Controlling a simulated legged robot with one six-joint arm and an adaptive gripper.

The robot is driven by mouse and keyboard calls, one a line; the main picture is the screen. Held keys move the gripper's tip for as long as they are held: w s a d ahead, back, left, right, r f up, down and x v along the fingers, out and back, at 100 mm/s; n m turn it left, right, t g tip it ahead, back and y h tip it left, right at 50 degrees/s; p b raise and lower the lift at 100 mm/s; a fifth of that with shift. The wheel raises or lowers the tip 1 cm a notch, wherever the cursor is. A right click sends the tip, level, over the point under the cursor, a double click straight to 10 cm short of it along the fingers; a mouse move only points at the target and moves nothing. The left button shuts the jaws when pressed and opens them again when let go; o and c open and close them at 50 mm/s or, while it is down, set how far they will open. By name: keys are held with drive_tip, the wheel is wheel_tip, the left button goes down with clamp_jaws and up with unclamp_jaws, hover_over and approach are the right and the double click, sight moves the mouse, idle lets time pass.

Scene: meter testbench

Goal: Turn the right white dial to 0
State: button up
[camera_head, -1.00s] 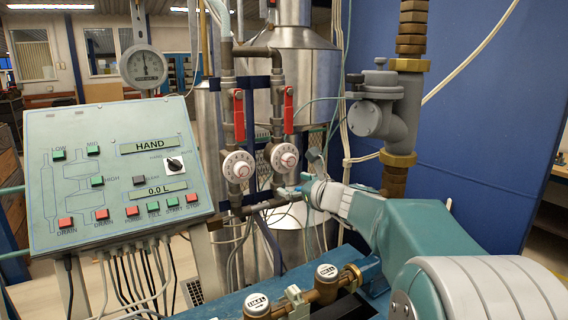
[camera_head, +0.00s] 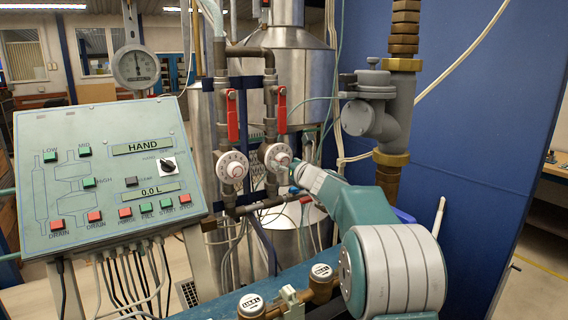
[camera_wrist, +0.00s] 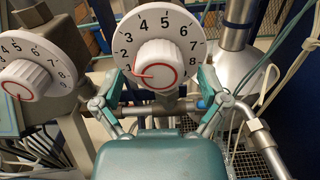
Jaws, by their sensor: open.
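The right white dial (camera_head: 278,157) sits on the right pipe. In the wrist view the same dial (camera_wrist: 160,50) fills the top middle, with the numbers 2 to 8 readable and 5 at the top. Its round knob has a red ring, and a red mark on it points left, a little below the 2. The low numbers are hidden or unclear. My gripper (camera_wrist: 163,97) is open, with one finger on each side of the dial's lower part. In the head view my gripper (camera_head: 294,174) is close to the dial's lower right. I cannot tell whether the fingers touch it.
The left white dial (camera_head: 233,167) is close on the left, and also shows in the wrist view (camera_wrist: 38,68). Red valve handles (camera_head: 232,115) hang above the dials. A control panel (camera_head: 100,220) stands at left, and a grey valve (camera_head: 370,118) at right. A pipe runs below the dials.

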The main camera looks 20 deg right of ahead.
drive_tip(key=shift+w+a, duration=0.1)
drive_tip(key=shift+w, duration=0.3)
drive_tip(key=c, duration=1.1)
drive_tip(key=shift+c, duration=0.2)
drive_tip(key=shift+n, duration=0.5)
drive_tip(key=n, duration=0.5)
drive_tip(key=shift+n, duration=0.3)
drive_tip(key=n, duration=0.5)
drive_tip(key=shift+n, duration=0.4)
